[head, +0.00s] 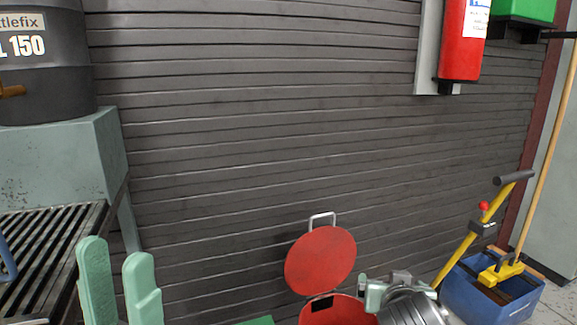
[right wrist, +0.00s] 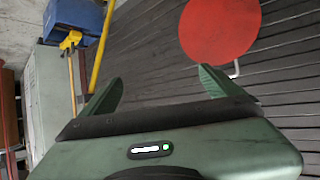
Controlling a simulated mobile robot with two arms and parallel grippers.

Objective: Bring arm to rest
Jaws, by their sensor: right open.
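My left gripper (head: 118,250) stands at the lower left of the head view, its two pale green fingers pointing up and apart, with nothing between them. Its base is cut off by the frame. My right gripper (right wrist: 160,74) shows in the right wrist view with its two green fingers spread wide and nothing between them. In the head view, silver and pale green parts of my right arm show at the bottom, right of the red bin; its fingers cannot be made out there.
A red bin with its round lid (head: 320,262) raised stands ahead; the lid also shows in the right wrist view (right wrist: 220,28). A blue mop bucket (head: 515,303) is at right. A slatted rack (head: 50,245) and dark drum (head: 45,85) are at left. A red extinguisher (head: 462,45) hangs on the wall.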

